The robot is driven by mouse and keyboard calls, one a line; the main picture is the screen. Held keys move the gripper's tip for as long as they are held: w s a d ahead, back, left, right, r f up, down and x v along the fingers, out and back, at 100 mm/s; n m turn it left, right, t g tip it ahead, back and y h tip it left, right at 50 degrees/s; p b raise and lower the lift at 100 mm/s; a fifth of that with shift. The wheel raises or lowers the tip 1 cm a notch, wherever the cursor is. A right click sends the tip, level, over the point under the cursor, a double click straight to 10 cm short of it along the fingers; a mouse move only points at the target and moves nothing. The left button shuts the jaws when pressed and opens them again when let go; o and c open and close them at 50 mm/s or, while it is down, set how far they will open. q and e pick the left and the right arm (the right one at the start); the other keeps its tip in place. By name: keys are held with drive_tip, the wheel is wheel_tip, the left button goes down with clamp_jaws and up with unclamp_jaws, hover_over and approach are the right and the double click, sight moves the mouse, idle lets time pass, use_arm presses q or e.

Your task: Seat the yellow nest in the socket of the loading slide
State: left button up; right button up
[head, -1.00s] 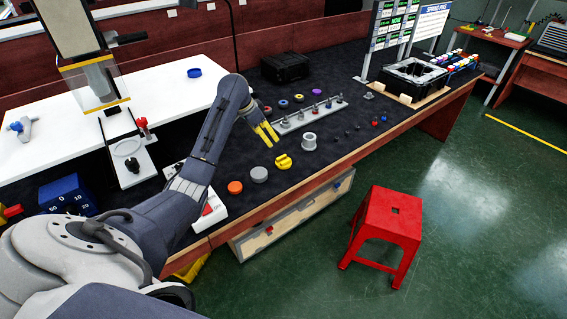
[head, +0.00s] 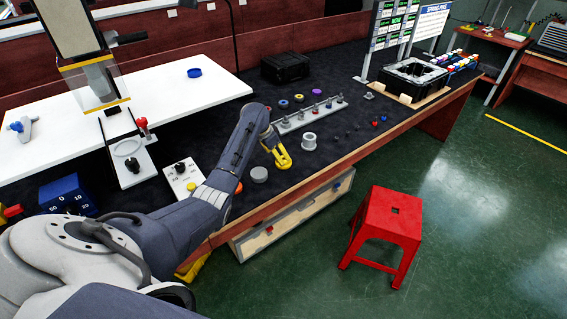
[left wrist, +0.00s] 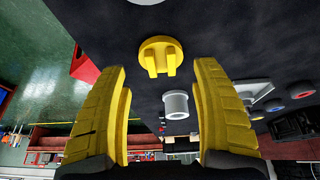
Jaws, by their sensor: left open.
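The yellow nest (left wrist: 160,57) is a round disc with two raised ribs on the dark bench mat. In the left wrist view it lies ahead of my left gripper (left wrist: 160,82), centred between the two spread yellow fingers, which are open and empty. In the head view the fingers (head: 277,153) are at the nest and largely cover it; contact cannot be told. A white plate with a round ring (head: 128,148), apparently the loading slide, is at the left under the clear-guarded machine. Its socket is too small to make out. My right gripper is not in view.
A grey disc (head: 259,174) lies just left of the nest, and a grey hollow cylinder (head: 309,140) stands to its right. A rail with several pegs (head: 300,117) is behind. A control box (head: 182,178) with knobs stands between nest and plate. A red stool (head: 388,220) is in front.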

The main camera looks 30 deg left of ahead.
use_arm(q)
drive_tip(key=shift+x, duration=2.75)
drive_tip(key=shift+o, duration=0.2)
drive_tip(key=c, duration=1.3)
drive_tip(key=shift+c, duration=0.2)
